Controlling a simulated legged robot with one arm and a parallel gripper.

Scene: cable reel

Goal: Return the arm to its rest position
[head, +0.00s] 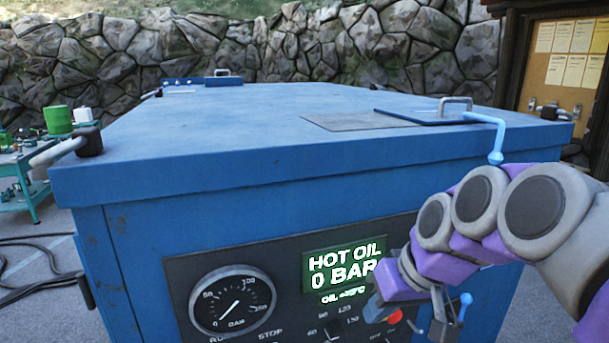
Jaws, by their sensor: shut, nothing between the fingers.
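My arm (540,205), with purple and grey links, reaches in from the right edge and bends down in front of a blue machine (250,155). My gripper (380,308) is at the lower end, low before the right part of the control panel. Its fingers are small and partly lost against the panel, but they look shut and empty. I cannot tell whether they touch the panel.
The panel has a pressure gauge (232,302), a green display (343,262) reading HOT OIL 0 BAR and a red button (395,317). A light blue handle (495,157) hangs at the lid's edge near my arm. A stone wall (350,50) stands behind. A green cart (25,185) is left.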

